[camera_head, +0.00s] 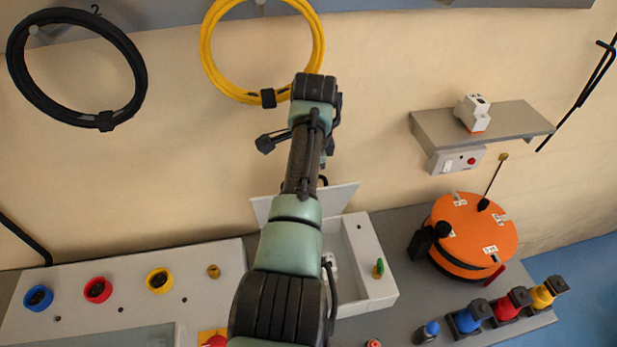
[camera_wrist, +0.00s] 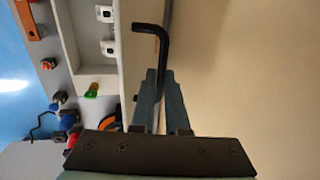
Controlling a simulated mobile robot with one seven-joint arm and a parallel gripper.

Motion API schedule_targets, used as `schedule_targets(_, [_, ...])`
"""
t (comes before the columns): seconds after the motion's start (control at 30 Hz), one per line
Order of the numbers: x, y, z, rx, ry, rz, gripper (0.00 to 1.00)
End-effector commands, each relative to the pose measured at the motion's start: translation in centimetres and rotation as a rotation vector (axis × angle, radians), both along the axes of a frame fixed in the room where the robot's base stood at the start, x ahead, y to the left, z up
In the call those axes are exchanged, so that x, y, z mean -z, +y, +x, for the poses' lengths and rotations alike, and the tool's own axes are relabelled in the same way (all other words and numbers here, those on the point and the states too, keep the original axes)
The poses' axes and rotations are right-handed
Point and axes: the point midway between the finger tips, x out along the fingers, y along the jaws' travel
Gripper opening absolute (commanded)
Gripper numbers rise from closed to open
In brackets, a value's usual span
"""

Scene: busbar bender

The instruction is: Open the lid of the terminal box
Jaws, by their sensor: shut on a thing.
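The terminal box (camera_head: 372,256) is a white box on the bench, partly hidden behind my arm in the head view. Its pale lid (camera_head: 341,198) stands raised along the wall side, and the inside of the box shows. In the wrist view the box wall (camera_wrist: 67,42) is at the left, with white terminals (camera_wrist: 107,47) inside. My gripper (camera_wrist: 159,76) is shut on a black L-shaped rod (camera_wrist: 165,45), whose bent end sticks out past the fingertips. The head view hides the fingertips behind the arm. I cannot tell whether the rod touches the lid.
A green-and-brass fitting (camera_head: 379,268) sits on the box's right side. An orange drum (camera_head: 474,232) and several coloured connectors (camera_head: 511,304) stand to the right. A panel with blue, red and yellow sockets (camera_head: 98,290) lies left. Yellow (camera_head: 209,62) and black (camera_head: 18,70) cable coils hang above.

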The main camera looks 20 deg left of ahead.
Motion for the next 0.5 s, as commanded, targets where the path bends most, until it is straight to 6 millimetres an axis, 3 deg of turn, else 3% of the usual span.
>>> schedule_targets(0.33, [0.54, -0.07, -0.26, -0.002, 0.011, -0.003, 0.00])
schedule_targets(0.37, [0.54, -0.08, -0.27, -0.002, 0.011, -0.003, 0.16])
schedule_targets(0.5, [0.40, -0.08, -0.19, -0.001, 0.009, -0.003, 0.41])
